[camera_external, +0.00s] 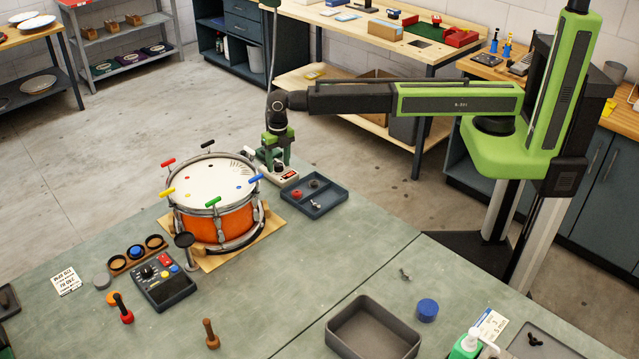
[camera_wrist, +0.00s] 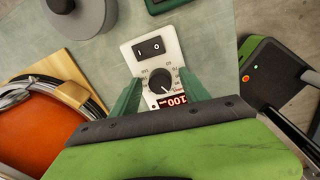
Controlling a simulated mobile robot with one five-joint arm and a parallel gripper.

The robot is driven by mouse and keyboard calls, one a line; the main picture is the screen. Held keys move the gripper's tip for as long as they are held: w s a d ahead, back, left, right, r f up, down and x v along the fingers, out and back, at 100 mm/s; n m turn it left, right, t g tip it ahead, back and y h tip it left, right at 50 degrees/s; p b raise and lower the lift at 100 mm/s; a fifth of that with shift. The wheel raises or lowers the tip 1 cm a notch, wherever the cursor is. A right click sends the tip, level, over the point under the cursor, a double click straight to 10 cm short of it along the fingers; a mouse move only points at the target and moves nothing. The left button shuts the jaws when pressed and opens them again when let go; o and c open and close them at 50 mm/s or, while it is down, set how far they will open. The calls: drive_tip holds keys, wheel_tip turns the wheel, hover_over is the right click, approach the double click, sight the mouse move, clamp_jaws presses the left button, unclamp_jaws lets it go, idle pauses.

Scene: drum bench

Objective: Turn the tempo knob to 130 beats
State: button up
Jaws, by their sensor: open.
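The tempo box (camera_wrist: 150,50), white with a black rocker switch, stands at the bench's back edge. Its black round tempo knob (camera_wrist: 161,82) sits inside a ring of printed marks. The red display (camera_wrist: 172,101) reads 100; a strip of it is covered by my gripper's dark edge. My gripper (camera_wrist: 159,77) is open, its two green fingers to the left and right of the knob with visible gaps. I cannot tell how far down the fingertips reach along it. In the outside view, my gripper (camera_external: 277,152) points down over the box (camera_external: 285,176), hiding its knob.
An orange drum (camera_external: 215,215) with coloured keys stands just left of the box. A dark parts tray (camera_external: 314,196) lies close on the right. A control pad (camera_external: 163,282) and small tools lie nearer the front. The bench middle (camera_external: 300,255) is clear.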

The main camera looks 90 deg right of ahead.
drive_tip(key=shift+r, duration=0.1)
drive_tip(key=shift+c, duration=0.2)
clamp_jaws()
drive_tip(key=m, duration=0.3)
drive_tip(key=shift+s+m, duration=0.1)
drive_tip(key=shift+m, duration=0.3)
drive_tip(key=m, duration=0.4)
drive_tip(key=shift+m, duration=0.3)
drive_tip(key=m, duration=0.4)
drive_tip(key=shift+s+h, duration=0.1)
drive_tip(key=shift+h, duration=0.2)
drive_tip(key=shift+a+m, duration=0.1)
drive_tip(key=shift+m, duration=1.6)
